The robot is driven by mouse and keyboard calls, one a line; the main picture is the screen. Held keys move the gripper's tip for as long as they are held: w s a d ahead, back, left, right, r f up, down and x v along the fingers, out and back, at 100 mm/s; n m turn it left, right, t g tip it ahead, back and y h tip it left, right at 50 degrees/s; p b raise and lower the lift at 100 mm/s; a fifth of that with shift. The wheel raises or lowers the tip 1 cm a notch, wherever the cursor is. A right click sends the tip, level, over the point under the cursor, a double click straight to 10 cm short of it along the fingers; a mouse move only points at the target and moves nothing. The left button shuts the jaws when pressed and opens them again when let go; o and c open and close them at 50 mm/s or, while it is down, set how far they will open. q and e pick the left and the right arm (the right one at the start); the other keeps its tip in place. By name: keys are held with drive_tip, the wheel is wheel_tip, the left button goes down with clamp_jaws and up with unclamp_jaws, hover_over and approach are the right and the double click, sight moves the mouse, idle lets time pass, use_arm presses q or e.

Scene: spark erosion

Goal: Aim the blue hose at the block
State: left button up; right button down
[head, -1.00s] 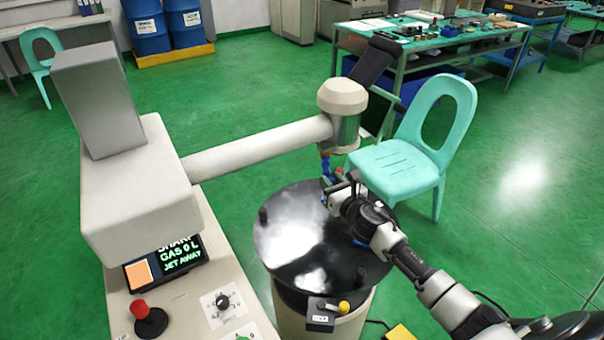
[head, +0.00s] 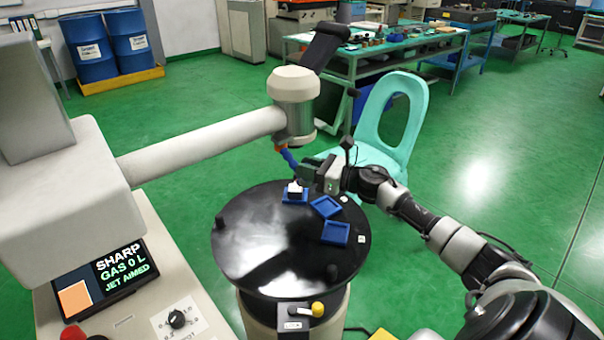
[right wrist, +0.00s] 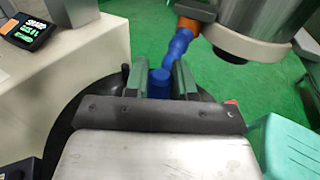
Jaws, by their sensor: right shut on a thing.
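The blue hose (head: 289,158) hangs from an orange fitting under the machine head and slants down to the right. Its lower part goes behind my right gripper (head: 312,174). In the right wrist view the blue hose end (right wrist: 160,84) sits between the two green fingers of my right gripper (right wrist: 159,80), which is shut on it. A small pale block (head: 295,187) stands in a blue tray (head: 291,200) on the black round table, just below the gripper. The screen (head: 118,270) reads "JET AIMED". My left gripper is not in view.
Two more blue trays (head: 325,207) (head: 336,233) lie on the black table (head: 255,245), beside the block's tray. Black pegs stand near the table's rim. The machine head (head: 294,100) is close above the gripper. A turquoise chair (head: 385,120) stands behind.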

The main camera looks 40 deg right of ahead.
drive_tip(key=shift+f, duration=0.2)
drive_tip(key=c, duration=1.1)
unclamp_jaws()
drive_tip(key=shift+c, duration=0.2)
drive_tip(key=shift+o, duration=1)
drive_tip(key=shift+w, duration=0.15)
drive_tip(key=b+v, duration=0.1)
drive_tip(key=v, duration=0.9)
drive_tip(key=shift+s+d+b, duration=0.15)
drive_tip(key=shift+s+b, duration=0.15)
drive_tip(key=shift+s, duration=0.05)
